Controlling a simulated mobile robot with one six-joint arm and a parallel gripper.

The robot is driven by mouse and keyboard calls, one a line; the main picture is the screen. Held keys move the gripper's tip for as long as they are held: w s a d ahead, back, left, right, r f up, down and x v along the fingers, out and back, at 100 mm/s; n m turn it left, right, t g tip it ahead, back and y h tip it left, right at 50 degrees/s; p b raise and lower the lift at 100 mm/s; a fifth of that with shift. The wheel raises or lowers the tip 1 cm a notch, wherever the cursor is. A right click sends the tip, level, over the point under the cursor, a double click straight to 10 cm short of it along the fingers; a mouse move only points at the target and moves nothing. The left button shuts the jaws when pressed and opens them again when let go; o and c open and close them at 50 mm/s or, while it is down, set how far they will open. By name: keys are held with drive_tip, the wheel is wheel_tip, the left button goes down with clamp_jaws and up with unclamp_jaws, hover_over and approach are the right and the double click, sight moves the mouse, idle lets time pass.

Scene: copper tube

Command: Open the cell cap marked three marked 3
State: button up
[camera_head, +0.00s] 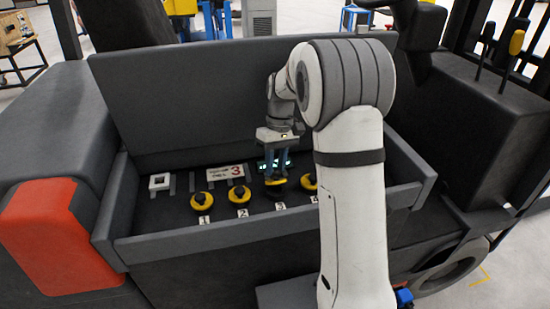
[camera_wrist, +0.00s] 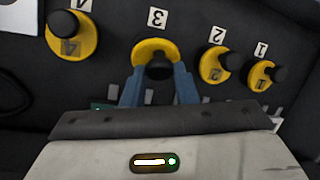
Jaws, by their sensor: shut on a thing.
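The cell cap marked 3 (camera_head: 276,187) is a yellow disc with a black knob, in the row of caps inside the dark compartment. It also shows in the wrist view (camera_wrist: 150,47), with its white "3" label (camera_wrist: 157,17) beside it. My gripper (camera_head: 275,172) points down over this cap. In the wrist view its two blue fingers (camera_wrist: 159,80) stand on either side of the black knob and are shut on it. The cap looks seated in the row; the fingers hide part of it.
Cap 1 (camera_head: 202,200) and cap 2 (camera_head: 239,195) sit to the left, cap 4 (camera_head: 309,182) close to the right. The compartment's front wall (camera_head: 200,244) and raised lid (camera_head: 190,95) bound the space.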

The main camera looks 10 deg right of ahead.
drive_tip(key=shift+w, duration=0.15)
idle(0.3)
drive_tip(key=o, duration=1)
drive_tip(key=shift+r, duration=0.1)
